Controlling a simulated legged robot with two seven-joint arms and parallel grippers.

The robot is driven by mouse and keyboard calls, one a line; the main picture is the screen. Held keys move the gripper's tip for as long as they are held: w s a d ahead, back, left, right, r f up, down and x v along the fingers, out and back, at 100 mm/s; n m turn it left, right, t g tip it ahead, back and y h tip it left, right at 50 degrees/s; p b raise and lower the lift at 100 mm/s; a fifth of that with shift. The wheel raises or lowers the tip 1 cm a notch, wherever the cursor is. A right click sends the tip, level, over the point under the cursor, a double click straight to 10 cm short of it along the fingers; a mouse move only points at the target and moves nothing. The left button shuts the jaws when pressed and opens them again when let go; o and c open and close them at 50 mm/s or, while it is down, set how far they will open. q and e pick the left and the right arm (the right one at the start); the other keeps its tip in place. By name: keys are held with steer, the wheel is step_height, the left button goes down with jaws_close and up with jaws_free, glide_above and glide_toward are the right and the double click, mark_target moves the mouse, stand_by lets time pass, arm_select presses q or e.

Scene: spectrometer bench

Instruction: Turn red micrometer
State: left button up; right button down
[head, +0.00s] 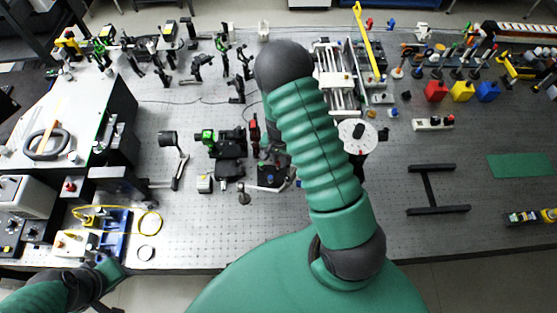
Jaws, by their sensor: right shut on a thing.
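The red micrometer (253,130) shows as a small red part on a black stage assembly near the middle of the bench, just left of my raised right arm. My right gripper (267,150) is a dark shape beside the red part, partly hidden behind my green forearm. It is shut on the red micrometer, though the contact itself is too small and too covered to make out. My left arm comes in at the lower left corner, by the bench's front edge, far from the micrometer. Its fingers cannot be made out.
Black optic mounts (228,142) and a post-mounted part (172,150) stand left of the micrometer. A white round disc (357,136) lies right of my arm. A blue tray (112,240) is at the front left. A black H-shaped frame (432,188) lies right, with bare bench around it.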

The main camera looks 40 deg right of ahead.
mark_target(278, 162)
steer(key=shift+m, duration=0.9)
steer(key=c, duration=1.3)
jaws_free()
steer(key=shift+c, duration=0.2)
step_height(278, 162, up, 17)
steer(key=b, duration=0.2)
steer(key=shift+f, duration=0.15)
steer(key=shift+w, duration=0.1)
